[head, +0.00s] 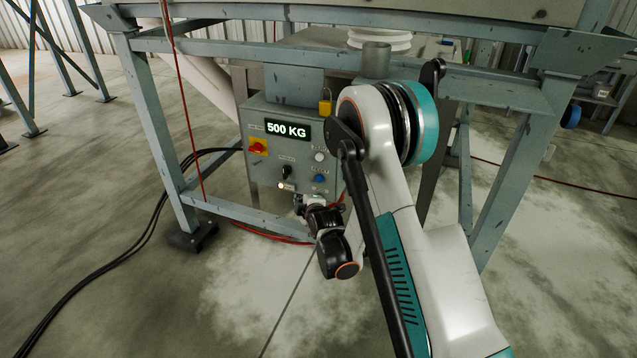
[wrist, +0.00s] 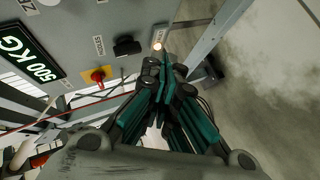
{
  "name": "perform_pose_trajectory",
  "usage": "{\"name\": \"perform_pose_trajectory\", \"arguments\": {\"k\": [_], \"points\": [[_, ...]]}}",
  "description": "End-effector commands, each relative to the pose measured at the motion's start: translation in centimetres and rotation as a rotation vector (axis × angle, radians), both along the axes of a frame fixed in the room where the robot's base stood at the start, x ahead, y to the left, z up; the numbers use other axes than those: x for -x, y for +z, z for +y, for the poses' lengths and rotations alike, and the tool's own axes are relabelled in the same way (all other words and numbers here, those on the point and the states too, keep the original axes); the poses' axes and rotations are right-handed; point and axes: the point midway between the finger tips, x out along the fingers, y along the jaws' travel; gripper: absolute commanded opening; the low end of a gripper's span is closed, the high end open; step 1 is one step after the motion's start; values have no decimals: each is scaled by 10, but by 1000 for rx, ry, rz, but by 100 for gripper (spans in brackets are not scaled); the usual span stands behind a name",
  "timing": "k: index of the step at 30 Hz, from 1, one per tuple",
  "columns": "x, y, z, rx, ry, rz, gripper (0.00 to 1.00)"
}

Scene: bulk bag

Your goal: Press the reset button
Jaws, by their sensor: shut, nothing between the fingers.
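In the head view a grey control box carries a blue button (head: 319,178) at its lower right and a white button (head: 319,156) above it. A lit round button or lamp (head: 281,185) sits at the lower left; it also shows in the wrist view (wrist: 157,46). The small labels are too fine to read, so I cannot tell which is marked reset. My gripper (wrist: 166,68) is shut and empty, its tips close below the lit one in the wrist picture. Contact cannot be judged. The blue button does not show in the wrist view.
The box has a "500 KG" display (head: 287,130), a red-and-yellow switch (head: 257,147) and a black knob (head: 286,170). Black cables (head: 140,240) lie on the dusty floor at left.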

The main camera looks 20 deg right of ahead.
Motion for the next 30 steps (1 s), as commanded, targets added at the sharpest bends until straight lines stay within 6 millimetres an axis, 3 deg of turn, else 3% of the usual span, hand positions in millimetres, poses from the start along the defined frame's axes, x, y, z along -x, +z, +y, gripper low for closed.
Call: {"name": "perform_pose_trajectory", "arguments": {"k": [14,30], "points": [[-4,-1,-3,3,0,-1,0],[-55,-1,-41,0,-1,0,0]]}}
